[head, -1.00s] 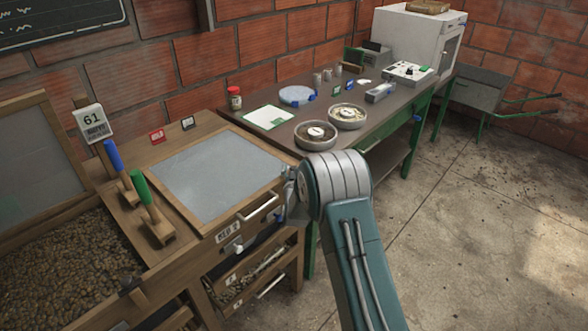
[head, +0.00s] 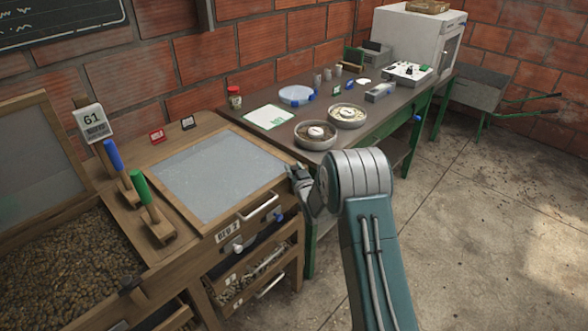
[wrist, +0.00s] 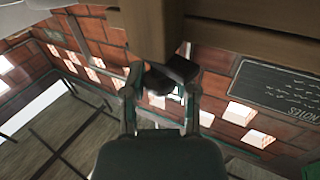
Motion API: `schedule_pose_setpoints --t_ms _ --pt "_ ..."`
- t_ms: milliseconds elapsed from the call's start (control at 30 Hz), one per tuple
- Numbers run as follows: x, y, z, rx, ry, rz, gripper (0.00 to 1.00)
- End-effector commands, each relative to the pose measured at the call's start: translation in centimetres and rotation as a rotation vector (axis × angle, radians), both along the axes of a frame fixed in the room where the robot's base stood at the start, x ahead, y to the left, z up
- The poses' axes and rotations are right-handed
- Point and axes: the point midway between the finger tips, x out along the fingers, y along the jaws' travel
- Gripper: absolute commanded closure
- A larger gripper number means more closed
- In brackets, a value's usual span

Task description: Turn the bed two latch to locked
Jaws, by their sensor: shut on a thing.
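Bed two's wooden box (head: 183,222), with a grey-covered top, carries a "BED 2" label (head: 228,231) on its front. A pale handle (head: 262,209) and a small white fitting (head: 237,245) are on that front, with a blue knob (head: 279,218) to their right. My gripper (head: 294,176) is at the box's right front corner. In the wrist view my gripper's dark fingertips (wrist: 167,76) close at the end of a brown wooden piece (wrist: 150,30). I cannot tell whether that piece is the latch; the contact is partly hidden.
Blue-handled (head: 117,165) and green-handled (head: 147,200) tools stand between bed two and the brown-filled bed (head: 70,255). A dark-topped table (head: 350,135) with dishes stands behind my gripper. The concrete floor (head: 470,220) at right is clear.

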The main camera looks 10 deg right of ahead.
Motion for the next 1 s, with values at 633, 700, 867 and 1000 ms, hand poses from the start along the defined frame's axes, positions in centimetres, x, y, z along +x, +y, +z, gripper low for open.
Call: schedule_pose_setpoints --t_ms 633,700,867,1000 --pt "0.18 -0.21 0.1 -0.001 -0.004 0.595 1.0" --pt "0.17 -0.2 0.04 -0.002 -0.004 0.663 1.0" --pt "0.15 -0.16 -0.01 -0.002 -0.002 0.812 1.0" --pt "0.15 -0.12 0.05 -0.001 -0.003 0.922 1.0"
